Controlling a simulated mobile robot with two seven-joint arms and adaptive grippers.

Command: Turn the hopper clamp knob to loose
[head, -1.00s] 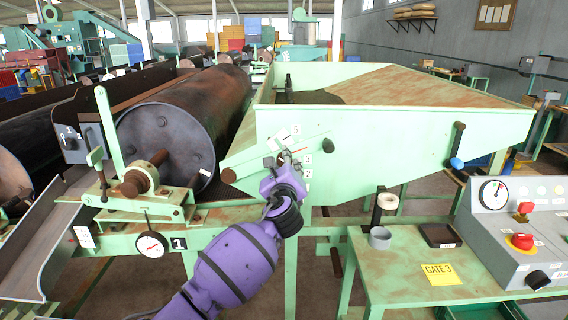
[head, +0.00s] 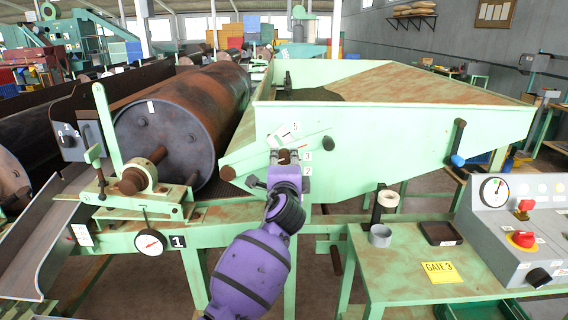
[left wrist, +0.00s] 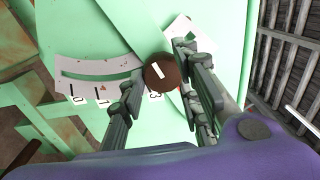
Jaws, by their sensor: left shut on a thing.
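A brown round knob (head: 284,157) with a white line on its face is on the front of the pale green hopper (head: 390,135). In the left wrist view the knob (left wrist: 160,74) sits between the fingertips. My left gripper (head: 284,164) is shut on it, coming from below in the head view. White number plates (head: 287,131) lie around the knob; a curved scale (left wrist: 95,78) shows beside it in the left wrist view. The far side of the knob is hidden. My right gripper is not in view.
A dark knob (head: 327,143) is just right of the held knob. A rusty drum (head: 185,105) stands to the left, with a round gauge (head: 150,242) below. A green table (head: 400,275) and grey control panel (head: 520,230) are at right.

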